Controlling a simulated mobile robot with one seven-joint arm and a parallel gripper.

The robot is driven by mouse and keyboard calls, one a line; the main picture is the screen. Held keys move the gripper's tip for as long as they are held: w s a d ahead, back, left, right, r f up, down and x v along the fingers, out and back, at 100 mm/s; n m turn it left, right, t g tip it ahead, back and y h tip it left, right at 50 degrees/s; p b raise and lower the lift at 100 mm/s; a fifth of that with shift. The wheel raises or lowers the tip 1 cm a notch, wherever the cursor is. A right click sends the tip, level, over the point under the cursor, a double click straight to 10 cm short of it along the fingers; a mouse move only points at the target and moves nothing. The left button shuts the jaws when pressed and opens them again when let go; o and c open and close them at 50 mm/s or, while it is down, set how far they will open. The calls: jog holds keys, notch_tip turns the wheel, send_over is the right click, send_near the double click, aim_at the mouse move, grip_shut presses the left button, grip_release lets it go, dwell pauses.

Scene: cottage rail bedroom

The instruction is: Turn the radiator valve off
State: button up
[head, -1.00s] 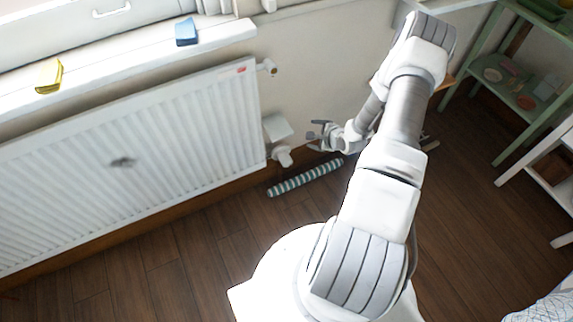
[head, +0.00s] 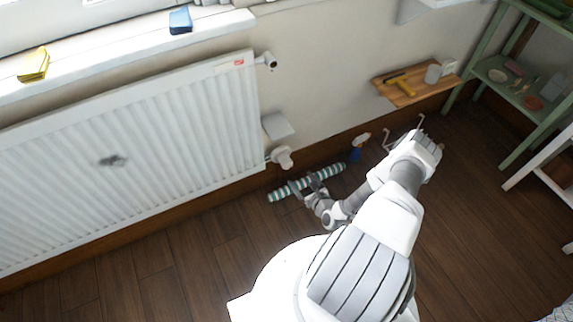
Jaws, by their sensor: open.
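The white radiator (head: 130,160) hangs on the wall at the left. A white valve knob (head: 283,158) sticks out at its lower right corner, near the floor. A smaller fitting (head: 266,60) with a dark end is at its upper right corner. My gripper (head: 302,183) is open, its dark fingers spread, below and slightly right of the lower knob in the picture. It appears apart from the knob and overlaps the striped roll; I cannot tell whether it touches the roll. The knob is in full view.
A green-and-white striped roll (head: 332,171) lies on the floor along the wall. A small white box (head: 278,126) is on the wall above the knob. A spray bottle (head: 359,146) and a wooden shelf (head: 405,91) are to the right. A yellow sponge-like item (head: 34,65) and a blue one (head: 180,20) sit on the sill.

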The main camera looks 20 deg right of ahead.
aim_at(288, 166)
jog(key=b+x, duration=0.4)
jog(key=x, duration=0.9)
jog(key=shift+w+a+f, duration=0.1)
jog(key=shift+f, duration=0.15)
jog(key=shift+w+f, duration=0.1)
jog(key=shift+w, duration=0.4)
jog(key=c, duration=1.4)
